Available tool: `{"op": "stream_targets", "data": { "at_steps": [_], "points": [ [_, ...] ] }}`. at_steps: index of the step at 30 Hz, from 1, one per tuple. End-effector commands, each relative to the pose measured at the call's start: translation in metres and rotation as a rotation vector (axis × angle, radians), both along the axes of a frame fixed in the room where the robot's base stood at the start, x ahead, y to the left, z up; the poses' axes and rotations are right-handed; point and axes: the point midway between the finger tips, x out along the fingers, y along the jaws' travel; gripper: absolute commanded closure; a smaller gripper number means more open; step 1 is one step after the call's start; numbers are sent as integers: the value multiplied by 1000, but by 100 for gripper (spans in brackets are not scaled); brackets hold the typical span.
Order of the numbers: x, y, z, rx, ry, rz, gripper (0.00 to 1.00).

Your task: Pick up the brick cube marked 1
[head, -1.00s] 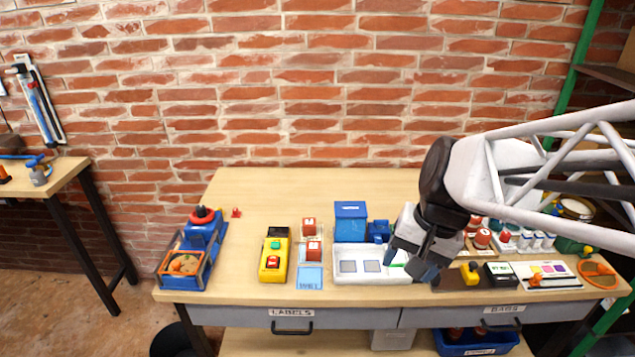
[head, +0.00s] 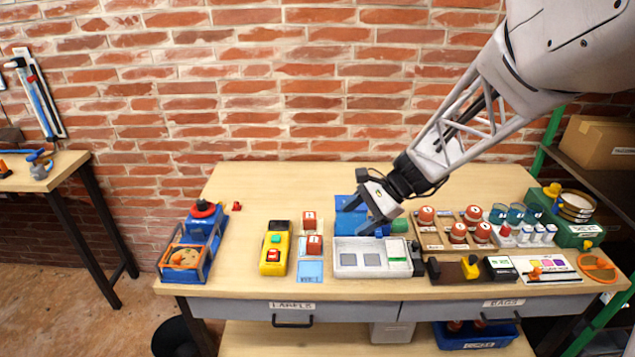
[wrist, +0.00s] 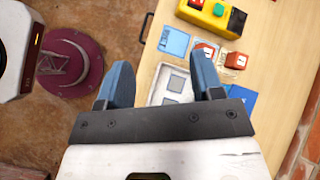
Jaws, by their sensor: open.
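Two red brick cubes with white marked tops stand left of the white tray: a rear cube (head: 309,220) on a pale base and a front cube (head: 314,244) by a light blue card. Their marks are too small to tell which is 1. In the wrist view the cubes show upper right, one by the card (wrist: 205,52) and one farther right (wrist: 236,60). My gripper (head: 363,215) is open and empty, to the right of both cubes, in front of the blue box in the head view. Its blue fingers (wrist: 160,70) are apart in the wrist view, with the cubes beyond the right finger.
The white tray (head: 345,270) with grey squares stands right of the cubes, the blue box (head: 350,224) behind it. A yellow button box (head: 274,250) is at their left. Brick-red jars (head: 459,232) and other items crowd the right. The table's back left is mostly clear.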

Motion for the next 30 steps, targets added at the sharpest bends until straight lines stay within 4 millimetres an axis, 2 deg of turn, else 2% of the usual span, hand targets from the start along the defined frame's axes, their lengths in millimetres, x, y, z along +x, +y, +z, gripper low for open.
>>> {"op": "stream_targets", "data": {
  "at_steps": [6,18,24,30],
  "points": [
    [43,8,-27,108,121,-124,39],
    [115,17,-80,292,321,-336,39],
    [132,18,-93,339,369,-388,39],
    [136,18,-96,348,379,-399,39]
  ]
}}
